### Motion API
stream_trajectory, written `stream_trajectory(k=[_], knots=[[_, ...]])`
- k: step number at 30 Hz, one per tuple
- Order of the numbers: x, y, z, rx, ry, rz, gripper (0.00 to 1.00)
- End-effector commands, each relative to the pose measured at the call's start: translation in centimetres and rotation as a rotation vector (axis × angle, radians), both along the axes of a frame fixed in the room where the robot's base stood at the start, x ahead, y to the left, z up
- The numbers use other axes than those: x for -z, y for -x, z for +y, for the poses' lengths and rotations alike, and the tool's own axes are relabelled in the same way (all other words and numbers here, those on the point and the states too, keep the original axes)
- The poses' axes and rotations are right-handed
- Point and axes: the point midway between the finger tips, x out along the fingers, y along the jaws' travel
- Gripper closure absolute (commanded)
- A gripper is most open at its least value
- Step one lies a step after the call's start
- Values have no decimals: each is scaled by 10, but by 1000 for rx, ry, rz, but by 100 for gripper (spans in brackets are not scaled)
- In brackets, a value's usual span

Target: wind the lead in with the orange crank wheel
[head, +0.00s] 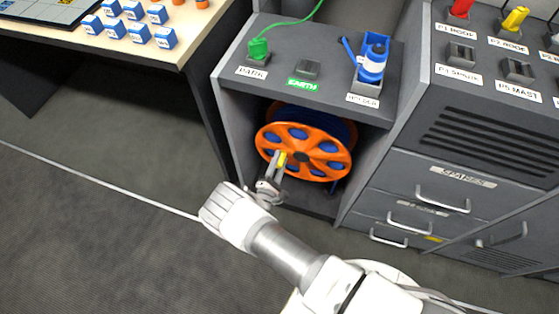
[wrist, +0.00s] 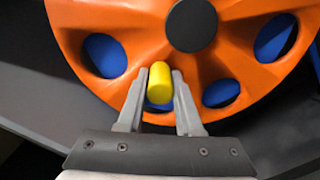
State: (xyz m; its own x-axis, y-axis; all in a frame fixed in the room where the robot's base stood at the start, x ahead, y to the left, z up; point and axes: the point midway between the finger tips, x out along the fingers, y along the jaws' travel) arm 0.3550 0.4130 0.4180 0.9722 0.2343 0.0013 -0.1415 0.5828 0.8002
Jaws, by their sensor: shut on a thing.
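The orange crank wheel (head: 304,141) stands upright in the open bay under the grey counter. Blue shows through its holes, and a dark hub (wrist: 191,25) marks its centre. A yellow handle (head: 282,158) sticks out near the wheel's rim, at its lower left in the head view. My gripper (head: 277,163) is at the handle, with its two fingers shut on it. In the wrist view the yellow handle (wrist: 160,82) sits between the fingertips, below and left of the hub. The blue lead on the drum (head: 340,128) is mostly hidden behind the wheel.
A drawer cabinet (head: 440,190) stands to the right. A table (head: 125,45) with blue blocks is at left. Open floor lies at lower left.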

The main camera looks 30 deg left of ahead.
Motion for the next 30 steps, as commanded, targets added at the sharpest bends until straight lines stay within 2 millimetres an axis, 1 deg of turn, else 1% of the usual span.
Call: stream_trajectory(k=[2,3,7,8,16,20,23,26,30], knots=[[-2,-1,0,0,-1,-5,100],[-2,-1,0,0,-1,-5,62],[-1,-1,0,1,0,-4,39],[-1,-1,0,0,0,-4,36],[0,0,0,0,1,-2,36],[-1,8,-1,-2,2,-1,36],[-2,24,-5,-4,2,0,36],[-2,45,-10,-4,4,-2,36],[-2,80,-18,-5,2,0,36]])
